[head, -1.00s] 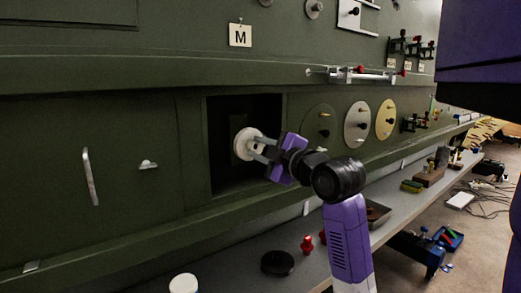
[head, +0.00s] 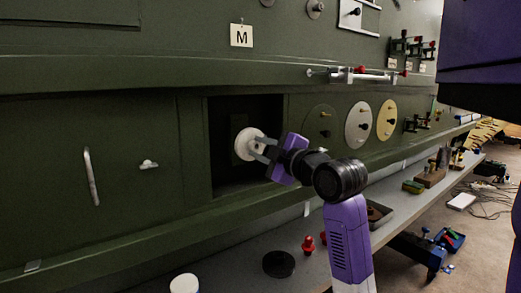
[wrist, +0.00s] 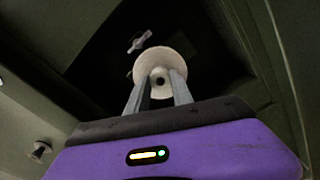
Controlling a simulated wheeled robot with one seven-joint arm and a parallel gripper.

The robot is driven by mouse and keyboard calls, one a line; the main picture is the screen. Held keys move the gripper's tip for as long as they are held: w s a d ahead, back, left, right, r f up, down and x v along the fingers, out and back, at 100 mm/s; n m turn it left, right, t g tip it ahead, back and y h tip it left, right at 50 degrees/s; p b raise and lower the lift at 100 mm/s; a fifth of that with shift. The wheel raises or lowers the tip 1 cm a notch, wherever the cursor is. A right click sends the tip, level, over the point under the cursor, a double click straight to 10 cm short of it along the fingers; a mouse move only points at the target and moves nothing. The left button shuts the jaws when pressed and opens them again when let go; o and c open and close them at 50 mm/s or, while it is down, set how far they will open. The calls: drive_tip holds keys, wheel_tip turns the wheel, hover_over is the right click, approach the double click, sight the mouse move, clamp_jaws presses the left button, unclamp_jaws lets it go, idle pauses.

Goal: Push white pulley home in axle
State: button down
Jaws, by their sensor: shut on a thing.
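The white pulley (head: 245,144) is a round disc in the mouth of a dark square recess (head: 231,181) in the green fuselage panel. My gripper (head: 259,150) is shut on the pulley's hub from the right side in the head view. In the wrist view the two grey fingers of my gripper (wrist: 158,94) close on the hub in front of the pulley's white flange (wrist: 163,56). A dark hole shows in the middle of the hub. The axle cannot be made out; the pulley hides what is behind it.
Discs on the panel, one grey (head: 358,126) and one yellow (head: 387,120), stand right of the recess. A handle (head: 90,176) is at left. The shelf (head: 228,266) below holds a black disc (head: 279,264) and a red knob (head: 308,245). In the wrist view a small metal latch (wrist: 139,41) shows inside the recess.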

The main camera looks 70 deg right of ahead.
sight(251, 145)
drive_tip(key=shift+x, duration=2.2)
idle(0.5)
drive_tip(key=c, duration=1)
unclamp_jaws()
drive_tip(key=shift+c, duration=0.2)
drive_tip(key=shift+v, duration=2.5)
